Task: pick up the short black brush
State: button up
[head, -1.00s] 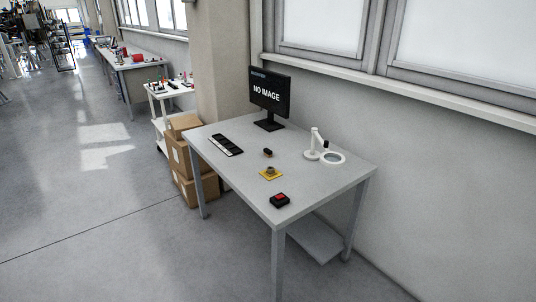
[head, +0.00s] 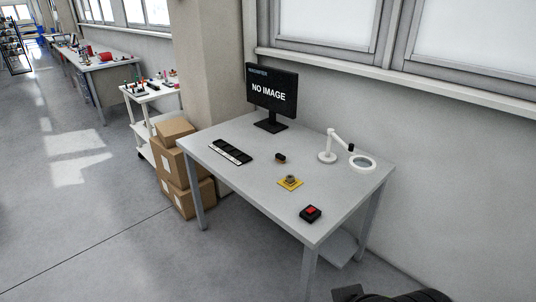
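No thing in the head view can be made out for certain as the short black brush. A small dark piece with a brownish part (head: 280,158) lies near the middle of the grey table (head: 236,176); it is too small to tell whether it is a brush. Small items, some dark, stand on the white cart (head: 150,92) behind, too small to name. Dark rounded parts at the bottom right edge look like my arm. My gripper's fingertips are not in view.
The table also bears a monitor (head: 271,94), a black-and-white strip (head: 230,152), a yellow plate (head: 290,182), a red-and-black button box (head: 311,214) and a white magnifier lamp (head: 328,156). Cardboard boxes (head: 183,165) stand left of it. The floor (head: 90,230) at left is open.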

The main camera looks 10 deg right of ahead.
aim_at(280, 157)
jog(key=i+j+z, duration=0.2)
jog(key=i+j, duration=1.45)
jog(key=j, duration=0.15)
jog(key=i+l+z, duration=0.1)
jog(key=i, duration=1.05)
